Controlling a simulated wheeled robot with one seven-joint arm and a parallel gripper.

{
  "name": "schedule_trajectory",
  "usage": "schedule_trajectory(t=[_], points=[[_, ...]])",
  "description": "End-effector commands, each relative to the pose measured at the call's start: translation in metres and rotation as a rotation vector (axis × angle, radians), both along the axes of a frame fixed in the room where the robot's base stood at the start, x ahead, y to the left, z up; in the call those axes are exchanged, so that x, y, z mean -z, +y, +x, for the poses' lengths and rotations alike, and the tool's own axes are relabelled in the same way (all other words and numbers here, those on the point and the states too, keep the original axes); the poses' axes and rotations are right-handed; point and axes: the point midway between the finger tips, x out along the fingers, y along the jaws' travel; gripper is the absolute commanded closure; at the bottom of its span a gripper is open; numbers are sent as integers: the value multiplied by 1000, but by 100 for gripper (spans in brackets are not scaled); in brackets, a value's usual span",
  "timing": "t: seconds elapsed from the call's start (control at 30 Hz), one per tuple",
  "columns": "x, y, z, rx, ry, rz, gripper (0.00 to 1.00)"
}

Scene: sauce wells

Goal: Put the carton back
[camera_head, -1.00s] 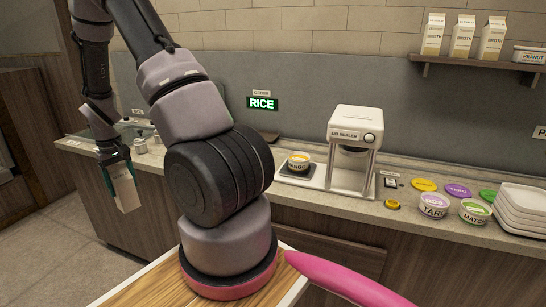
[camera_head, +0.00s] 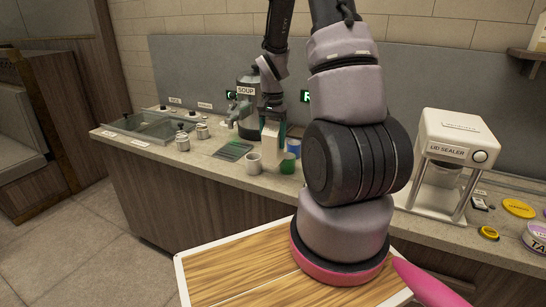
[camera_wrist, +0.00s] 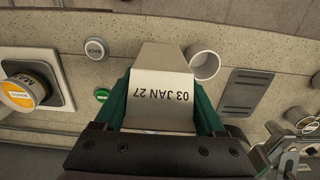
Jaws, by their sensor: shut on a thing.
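My gripper (camera_head: 272,118) is shut on a pale carton (camera_head: 270,147). Whether the carton touches the counter cannot be told. At the head view's right edge a shelf (camera_head: 526,55) shows in part, with part of another carton (camera_head: 540,36) on it.
The soup dispenser (camera_head: 246,95) and a dark drip tray (camera_head: 234,151) are nearby. Metal pots (camera_head: 182,142) stand left. The lid sealer (camera_head: 455,150) stands right.

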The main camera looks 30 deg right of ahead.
Motion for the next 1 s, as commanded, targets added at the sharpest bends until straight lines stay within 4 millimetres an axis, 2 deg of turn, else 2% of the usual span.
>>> schedule_trajectory(t=[0.1, 0.27, 0.5, 0.93, 0.97, 1.0], points=[[19, 0, 0, -2, 2, 1, 100], [32, 0, 0, -3, 1, 1, 100], [65, 0, 1, -4, 0, 0, 100], [71, 0, 1, -4, -2, 0, 100], [72, 0, 1, -4, -1, 1, 24], [72, 0, 1, -4, -2, 0, 15]])
